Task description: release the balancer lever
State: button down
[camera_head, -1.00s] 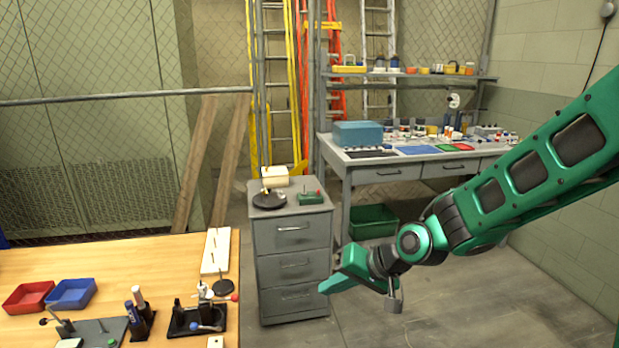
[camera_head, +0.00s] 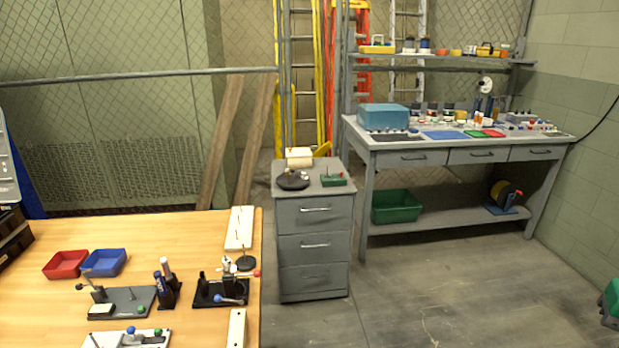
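Several small lever fixtures stand on the wooden table (camera_head: 185,232), and I cannot tell which one carries the balancer lever. A white-plate fixture (camera_head: 122,339) at the front edge has blue and green knobs and is partly cut off.
Red (camera_head: 66,264) and blue (camera_head: 104,262) trays sit on the table. A grey drawer cabinet (camera_head: 314,248) stands beyond, with a black disc (camera_head: 293,181) and a small green device (camera_head: 334,180) on top. A workbench (camera_head: 440,157) is at the back right. The floor in front is clear.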

aim_at(218, 298)
jog(key=u, duration=1.3)
jog(key=k, duration=1.35)
jog(key=u, duration=0.4)
jog(key=i, duration=1.8)
jog(key=z, duration=0.15)
